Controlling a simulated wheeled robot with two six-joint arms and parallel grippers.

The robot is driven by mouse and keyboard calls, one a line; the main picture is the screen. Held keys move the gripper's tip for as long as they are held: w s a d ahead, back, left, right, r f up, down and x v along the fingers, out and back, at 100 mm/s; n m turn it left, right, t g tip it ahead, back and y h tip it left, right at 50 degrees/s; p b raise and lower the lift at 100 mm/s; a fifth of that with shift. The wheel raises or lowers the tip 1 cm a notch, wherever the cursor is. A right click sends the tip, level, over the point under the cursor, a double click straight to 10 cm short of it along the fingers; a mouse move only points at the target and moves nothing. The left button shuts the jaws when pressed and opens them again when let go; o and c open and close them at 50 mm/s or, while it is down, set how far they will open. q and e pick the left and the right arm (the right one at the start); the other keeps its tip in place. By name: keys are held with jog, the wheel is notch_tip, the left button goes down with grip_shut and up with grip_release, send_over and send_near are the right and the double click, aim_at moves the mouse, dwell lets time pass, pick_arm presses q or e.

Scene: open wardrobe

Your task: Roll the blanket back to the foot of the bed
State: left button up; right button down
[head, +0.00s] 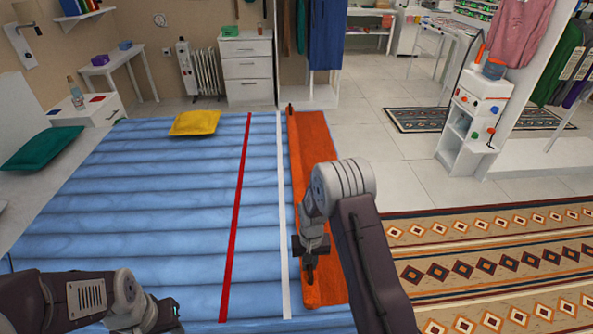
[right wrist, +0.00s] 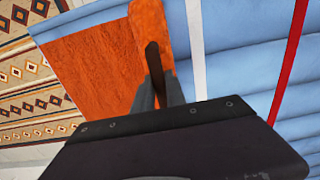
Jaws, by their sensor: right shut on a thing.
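The orange blanket (head: 318,150) lies along the right end of the blue bed (head: 170,200), with a rolled edge on its left side just right of the white line (head: 284,200). A dark handle (head: 290,107) sticks up at the roll's far end. My right gripper (head: 310,262) is over the roll's near end, shut on the near dark handle (right wrist: 153,60). In the right wrist view the orange blanket (right wrist: 95,75) spreads left of the roll. My left gripper (head: 168,312) is low at the left over the bed, and its fingers are not clear.
A red line (head: 237,210) crosses the bed left of the white one. A yellow pillow (head: 195,122) lies at the bed's far side, and a green pillow (head: 42,148) at the left. A patterned rug (head: 480,265) covers the floor at right. A white shelf unit (head: 470,120) stands beyond.

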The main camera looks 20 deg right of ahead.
jog(key=shift+d, duration=0.1)
jog(key=shift+s+d+p, duration=0.2)
jog(key=shift+s+d, duration=0.15)
jog(key=shift+d, duration=0.95)
jog(key=shift+s+d+p, duration=0.15)
jog(key=shift+s+d, duration=0.15)
jog(key=shift+d, duration=0.95)
jog(key=shift+s+d+p, duration=0.2)
jog(key=shift+s+d, duration=0.15)
jog(key=shift+d, duration=0.95)
jog(key=shift+s+d+p, duration=0.15)
jog(key=shift+s+d, duration=0.2)
jog(key=shift+d, duration=0.95)
jog(key=shift+s+d+p, duration=0.1)
jog(key=shift+s+d, duration=0.2)
jog(key=shift+d, duration=0.95)
jog(key=shift+s+d+p, duration=0.15)
jog(key=shift+s+d, duration=0.2)
jog(key=shift+d, duration=0.95)
jog(key=shift+s+d, duration=0.1)
jog(key=shift+d, duration=0.35)
jog(key=c, duration=1.1)
grip_release()
